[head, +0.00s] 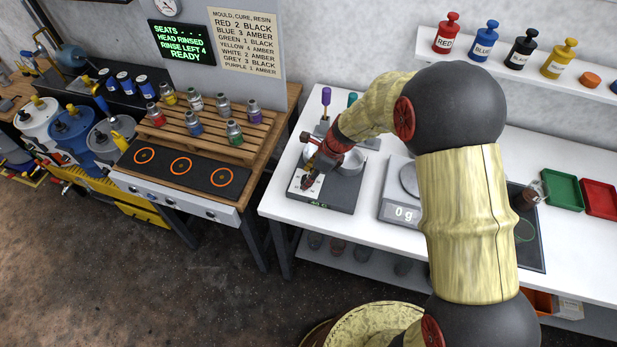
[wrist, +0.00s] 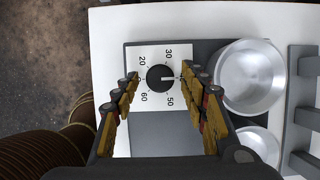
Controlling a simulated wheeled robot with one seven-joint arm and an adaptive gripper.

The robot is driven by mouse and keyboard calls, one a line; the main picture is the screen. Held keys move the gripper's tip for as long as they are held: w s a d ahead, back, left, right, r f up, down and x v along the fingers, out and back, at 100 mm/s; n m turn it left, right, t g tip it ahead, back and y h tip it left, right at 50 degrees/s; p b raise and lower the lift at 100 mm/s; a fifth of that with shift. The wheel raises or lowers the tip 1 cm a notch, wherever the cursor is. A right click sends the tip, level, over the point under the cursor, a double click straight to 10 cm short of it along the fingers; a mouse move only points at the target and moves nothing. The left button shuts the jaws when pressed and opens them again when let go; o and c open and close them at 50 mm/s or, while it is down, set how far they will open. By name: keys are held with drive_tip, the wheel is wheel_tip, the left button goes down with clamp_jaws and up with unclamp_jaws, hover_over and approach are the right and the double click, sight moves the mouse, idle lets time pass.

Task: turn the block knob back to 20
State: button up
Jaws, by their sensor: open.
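The block (head: 345,193) is a dark grey unit with a pale control panel, on the white bench in the head view. Its black round knob (wrist: 160,78) shows in the wrist view. The knob's white mark points right, between 30 and 50; the label there is hidden behind a finger. The 20 stands at the knob's upper left. A small green display on the block's front seems to read 40. My gripper (head: 312,180) is over the panel. In the wrist view my gripper (wrist: 161,77) is open, one finger each side of the knob, with gaps showing.
Metal cups (wrist: 249,77) sit on the block right beside the right finger. A grey rack (wrist: 304,110) stands farther right. In the head view a scale (head: 393,204) reading 0 g is right of the block. The bench's left edge is close to the block.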

drive_tip(key=shift+a+f, duration=0.1)
drive_tip(key=shift+f, duration=0.1)
drive_tip(key=shift+c, duration=1)
clamp_jaws()
